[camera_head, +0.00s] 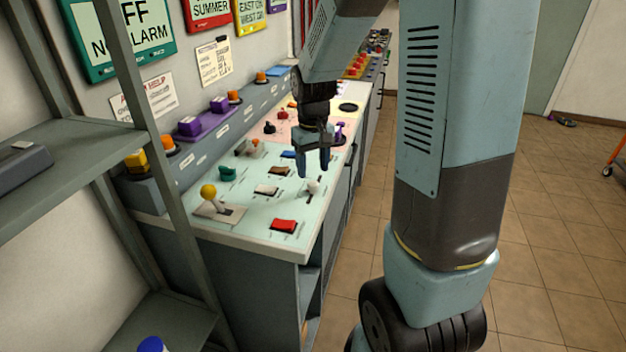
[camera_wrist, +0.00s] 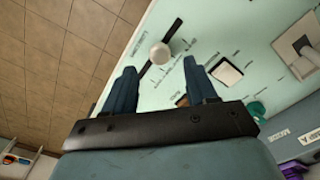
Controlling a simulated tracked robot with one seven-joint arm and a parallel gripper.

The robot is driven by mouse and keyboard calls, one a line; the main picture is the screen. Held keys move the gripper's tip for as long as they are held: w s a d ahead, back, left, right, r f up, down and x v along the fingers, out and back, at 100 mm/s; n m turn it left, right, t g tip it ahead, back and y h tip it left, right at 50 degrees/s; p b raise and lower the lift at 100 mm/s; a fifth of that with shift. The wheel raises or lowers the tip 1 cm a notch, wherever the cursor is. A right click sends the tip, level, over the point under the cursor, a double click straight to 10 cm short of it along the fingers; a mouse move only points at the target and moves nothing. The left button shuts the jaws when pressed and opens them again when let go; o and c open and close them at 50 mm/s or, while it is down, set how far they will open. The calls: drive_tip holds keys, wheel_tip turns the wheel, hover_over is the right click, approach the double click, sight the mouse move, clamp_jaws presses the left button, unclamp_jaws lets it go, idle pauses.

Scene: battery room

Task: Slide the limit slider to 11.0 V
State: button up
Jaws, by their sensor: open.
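The limit slider (camera_wrist: 160,54) has a round white knob on a dark straight slot in the pale green panel. In the wrist view the knob stands partway along the slot, just beyond and between my fingertips. In the head view the slider knob (camera_head: 313,187) is near the panel's right edge, just below my fingertips. My gripper (camera_head: 313,173) is open and points down; it also shows in the wrist view (camera_wrist: 160,68). No contact with the knob shows. The scale markings are too small to read.
A yellow-knobbed lever (camera_head: 208,191), a red rocker (camera_head: 285,226) and a white switch (camera_head: 266,189) stand on the same panel. A green knob (camera_head: 227,173) is at its left. A grey shelf rack (camera_head: 70,150) stands at the left. Tiled floor (camera_head: 540,250) is open at the right.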

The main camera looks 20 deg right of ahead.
sight(313, 183)
drive_tip(key=shift+f, duration=2.4)
drive_tip(key=shift+c, duration=0.2)
clamp_jaws()
